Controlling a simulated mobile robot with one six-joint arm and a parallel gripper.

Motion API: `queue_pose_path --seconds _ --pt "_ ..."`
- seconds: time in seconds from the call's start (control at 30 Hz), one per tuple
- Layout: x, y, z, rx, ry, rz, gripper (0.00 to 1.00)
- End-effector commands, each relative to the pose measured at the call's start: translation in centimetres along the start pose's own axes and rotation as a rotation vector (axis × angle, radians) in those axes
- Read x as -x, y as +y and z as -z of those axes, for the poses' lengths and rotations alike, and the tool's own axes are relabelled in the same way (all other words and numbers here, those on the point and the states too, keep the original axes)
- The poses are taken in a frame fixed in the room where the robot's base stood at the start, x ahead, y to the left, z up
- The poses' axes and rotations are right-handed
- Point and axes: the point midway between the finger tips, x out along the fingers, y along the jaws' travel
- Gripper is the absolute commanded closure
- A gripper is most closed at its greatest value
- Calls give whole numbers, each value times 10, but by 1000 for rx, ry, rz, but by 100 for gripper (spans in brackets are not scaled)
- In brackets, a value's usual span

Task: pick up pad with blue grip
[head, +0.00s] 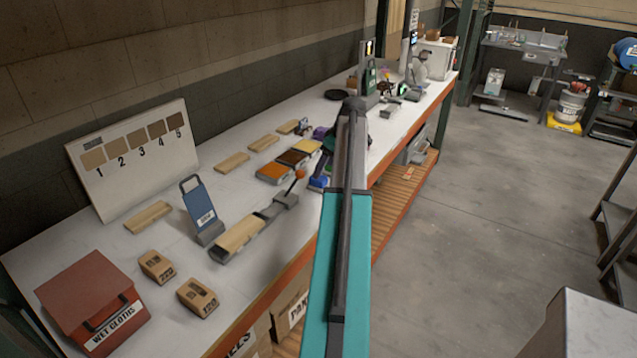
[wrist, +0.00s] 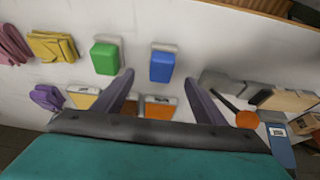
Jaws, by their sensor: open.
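The pad with the blue grip (wrist: 162,66) lies on the white bench top in the wrist view, with a pale base showing behind the blue block. In the head view the blue pad (head: 318,183) shows partly beside my arm, near the bench's front edge. My gripper (wrist: 159,78) is open, and its two purple-grey fingers appear to either side of the blue grip's near end in the picture. Nothing is between the fingers that I can see held. The height of the fingertips above the pad is hard to tell. My arm hides much of the gripper in the head view.
A pad with a green grip (wrist: 105,58) lies just left of the blue one. Yellow (wrist: 52,46), pink (wrist: 13,45) and purple (wrist: 46,97) cloths lie further left.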

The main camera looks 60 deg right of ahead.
Motion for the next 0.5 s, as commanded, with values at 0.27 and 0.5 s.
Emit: queue_pose_path --seconds 0.27,0.5 --pt "-24 0 -1 -1 -1 1 35" --pt "-26 0 -1 -1 0 -1 35"
